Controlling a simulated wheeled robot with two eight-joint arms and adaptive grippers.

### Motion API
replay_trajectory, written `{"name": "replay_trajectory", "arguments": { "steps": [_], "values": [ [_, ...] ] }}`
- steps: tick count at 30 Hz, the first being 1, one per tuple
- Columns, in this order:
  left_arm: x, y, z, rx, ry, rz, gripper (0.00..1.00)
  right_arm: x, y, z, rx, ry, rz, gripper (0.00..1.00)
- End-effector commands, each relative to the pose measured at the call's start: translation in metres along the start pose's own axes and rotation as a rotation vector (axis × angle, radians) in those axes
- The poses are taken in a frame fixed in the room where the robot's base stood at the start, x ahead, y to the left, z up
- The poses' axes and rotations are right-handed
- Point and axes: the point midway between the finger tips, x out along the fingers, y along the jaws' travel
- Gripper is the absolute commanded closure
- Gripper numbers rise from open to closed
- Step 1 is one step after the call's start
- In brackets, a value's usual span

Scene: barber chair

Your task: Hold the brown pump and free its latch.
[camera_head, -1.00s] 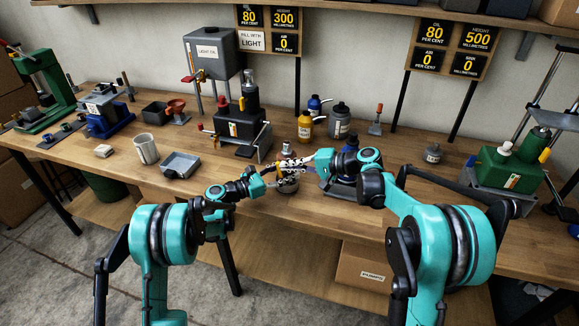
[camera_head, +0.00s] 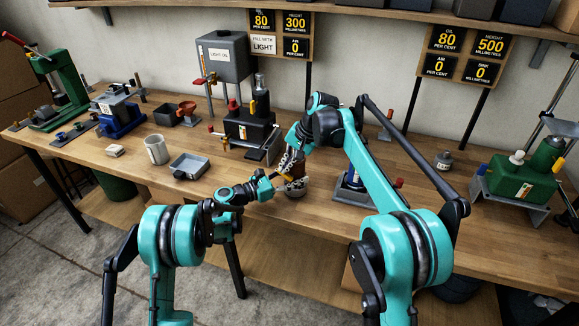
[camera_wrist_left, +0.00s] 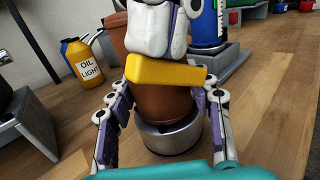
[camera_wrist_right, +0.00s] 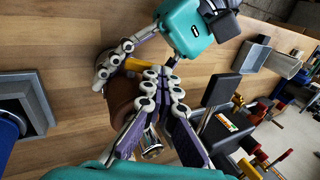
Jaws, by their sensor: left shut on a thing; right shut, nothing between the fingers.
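The brown pump (camera_wrist_left: 165,105) stands in a round metal base (camera_wrist_left: 168,140) on the bench. Its yellow latch bar (camera_wrist_left: 165,72) lies across the brown body. My left gripper (camera_wrist_left: 160,122) is shut around the body, one finger on each side. In the head view, the pump (camera_head: 299,168) is partly hidden by my left gripper (camera_head: 284,184) and right gripper (camera_head: 289,160). My right gripper (camera_wrist_right: 162,78) is shut and empty, its fingertips close beside the latch (camera_wrist_right: 135,64); I cannot tell whether they touch it. A brown part (camera_wrist_left: 112,35) also shows behind the latch.
A blue pump on a grey base (camera_head: 350,188) stands close on the right. A yellow oil bottle (camera_wrist_left: 83,60) is behind. A black pump (camera_head: 250,130), a grey tray (camera_head: 188,166) and a white mug (camera_head: 156,150) stand to the left. The bench front is clear.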

Motion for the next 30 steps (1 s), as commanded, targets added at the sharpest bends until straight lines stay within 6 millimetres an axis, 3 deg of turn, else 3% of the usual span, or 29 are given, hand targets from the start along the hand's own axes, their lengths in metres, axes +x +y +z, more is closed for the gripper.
{"name": "replay_trajectory", "arguments": {
  "steps": [6,30],
  "values": [
    [0.000,-0.001,0.000,0.000,0.000,-0.001,1.00,0.006,-0.006,0.000,0.000,0.001,0.143,1.00],
    [0.000,0.000,0.000,0.000,0.000,0.000,1.00,-0.009,-0.012,0.000,0.001,-0.001,0.135,1.00]
  ]
}}
